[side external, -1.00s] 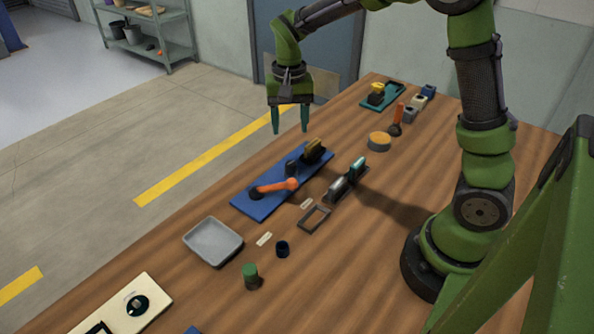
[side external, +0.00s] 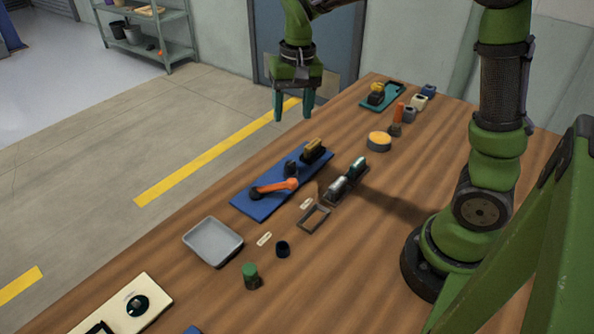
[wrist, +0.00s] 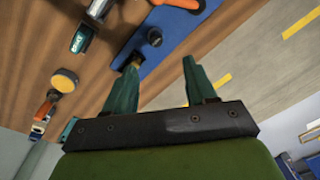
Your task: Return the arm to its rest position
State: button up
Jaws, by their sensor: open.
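My gripper (side external: 293,108) is open and empty, raised in the air above the far part of the table. Its two teal fingers also show apart in the wrist view (wrist: 156,85). Below and nearer the camera is a blue board (side external: 252,203) with an orange-handled part (side external: 275,187) lying across it and a brass-coloured block (side external: 313,148) at its far end. A dark holder with two rollers (side external: 346,182) stands to the right of the board. The upper part of my arm runs out of the top of the side view.
A round tin (side external: 379,139), an orange-handled tool (side external: 398,115) and a teal board (side external: 371,102) are farther back. The air around my gripper is clear.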

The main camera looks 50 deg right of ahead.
jog(key=s+a+r+n+t, duration=0.1)
jog(key=s+a+r+t, duration=0.1)
jog(key=s, duration=0.5)
jog(key=s+a+r+n+t+y, duration=0.1)
jog(key=s+a+r+n+t, duration=0.1)
jog(key=s, duration=0.6)
jog(key=shift+a+r+t+y, duration=0.35)
jog(key=shift+r+t, duration=0.4)
jog(key=shift+t, duration=0.45)
